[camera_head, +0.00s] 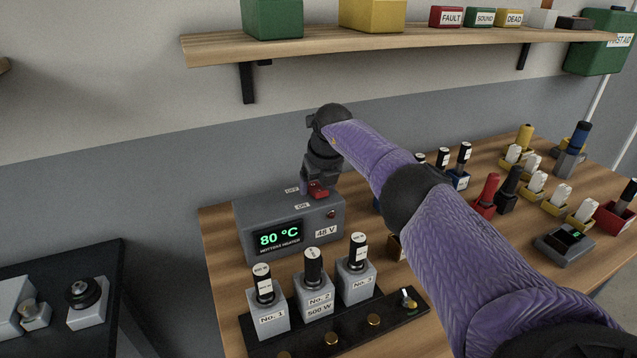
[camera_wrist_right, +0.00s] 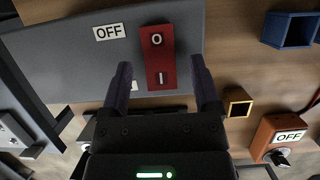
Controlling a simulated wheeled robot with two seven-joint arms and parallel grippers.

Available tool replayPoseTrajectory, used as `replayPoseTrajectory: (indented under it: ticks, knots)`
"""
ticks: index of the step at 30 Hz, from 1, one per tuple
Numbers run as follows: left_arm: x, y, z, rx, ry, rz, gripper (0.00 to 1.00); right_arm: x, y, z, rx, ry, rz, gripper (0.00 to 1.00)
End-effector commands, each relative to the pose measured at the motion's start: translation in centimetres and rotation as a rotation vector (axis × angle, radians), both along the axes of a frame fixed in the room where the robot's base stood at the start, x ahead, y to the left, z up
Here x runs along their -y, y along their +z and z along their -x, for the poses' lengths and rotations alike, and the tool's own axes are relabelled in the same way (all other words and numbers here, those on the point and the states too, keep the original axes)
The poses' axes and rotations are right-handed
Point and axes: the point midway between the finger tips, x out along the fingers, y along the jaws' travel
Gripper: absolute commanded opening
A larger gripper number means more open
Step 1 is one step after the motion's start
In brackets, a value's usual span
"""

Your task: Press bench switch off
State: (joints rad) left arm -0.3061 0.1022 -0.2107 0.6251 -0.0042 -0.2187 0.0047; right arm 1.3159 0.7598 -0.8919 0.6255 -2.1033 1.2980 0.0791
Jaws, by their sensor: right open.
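My left gripper is out of view.
A wooden shelf (camera_head: 330,45) hangs behind. Coloured holders and a small grey scale (camera_head: 565,242) are at right.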

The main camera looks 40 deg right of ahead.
Motion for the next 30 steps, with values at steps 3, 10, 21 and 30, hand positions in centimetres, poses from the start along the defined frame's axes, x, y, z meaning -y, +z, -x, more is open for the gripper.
replayPoseTrajectory:
  ticks: [3,10,21,30]
  knots:
    - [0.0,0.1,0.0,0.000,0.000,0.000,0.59,0.0,0.1,0.0,0.000,0.000,0.000,0.79]
    - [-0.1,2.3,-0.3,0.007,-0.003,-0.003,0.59,-0.3,3.8,1.1,0.003,0.002,0.003,0.79]
    - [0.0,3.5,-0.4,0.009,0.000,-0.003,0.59,-1.0,9.2,3.2,0.002,0.000,0.001,0.79]
    - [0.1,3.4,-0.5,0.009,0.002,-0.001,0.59,-1.0,9.3,3.3,-0.001,-0.001,-0.001,0.79]
